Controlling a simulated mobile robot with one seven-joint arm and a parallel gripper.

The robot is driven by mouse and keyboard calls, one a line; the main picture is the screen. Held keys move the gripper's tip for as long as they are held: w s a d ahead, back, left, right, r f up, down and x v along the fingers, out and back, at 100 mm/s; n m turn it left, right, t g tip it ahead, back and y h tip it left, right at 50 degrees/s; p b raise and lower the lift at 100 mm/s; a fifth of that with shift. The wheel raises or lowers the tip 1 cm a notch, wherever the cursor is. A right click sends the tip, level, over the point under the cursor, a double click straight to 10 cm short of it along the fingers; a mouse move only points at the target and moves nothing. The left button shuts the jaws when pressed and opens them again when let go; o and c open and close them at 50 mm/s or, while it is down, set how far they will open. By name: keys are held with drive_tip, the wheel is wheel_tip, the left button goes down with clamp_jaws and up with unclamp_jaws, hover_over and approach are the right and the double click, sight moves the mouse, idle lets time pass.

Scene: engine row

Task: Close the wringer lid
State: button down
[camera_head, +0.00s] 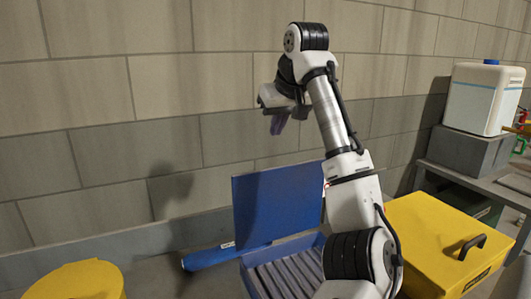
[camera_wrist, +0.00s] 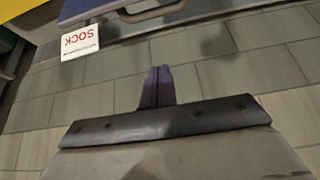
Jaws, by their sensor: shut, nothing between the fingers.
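The blue lid (camera_head: 275,203) stands open and upright at the back of a blue box with a ribbed inside (camera_head: 290,272), probably the wringer, in the head view. My arm hides the right part of the box. My gripper (camera_head: 277,128) is high above the lid, in front of the wall, apart from it and pointing down. Its purple fingers (camera_wrist: 157,78) are shut together and empty in the wrist view. A blue edge with a curved handle (camera_wrist: 152,13) shows at the top of the wrist view; I cannot tell if it is the lid.
A yellow box with a black handle (camera_head: 440,240) stands right of the wringer. A yellow round container (camera_head: 75,282) is at lower left. A blue cylinder (camera_head: 208,258) lies left of the lid. A white tank (camera_head: 484,98) stands at right. A white "SOCK" sign (camera_wrist: 80,40) shows upside down.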

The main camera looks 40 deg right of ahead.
wheel_tip(320, 180, down, 9)
drive_tip(key=w+p, duration=0.1)
drive_tip(key=p, duration=0.2)
idle(0.5)
drive_tip(key=shift+d+f, duration=0.1)
drive_tip(key=shift+f, duration=0.1)
drive_tip(key=shift+s+t, duration=0.15)
drive_tip(key=shift+t, duration=0.15)
drive_tip(key=shift+s+r, duration=0.25)
drive_tip(key=shift+s, duration=0.1)
drive_tip(key=shift+f+t+b, duration=0.1)
drive_tip(key=shift+t+b, duration=0.2)
drive_tip(key=shift+t, duration=0.1)
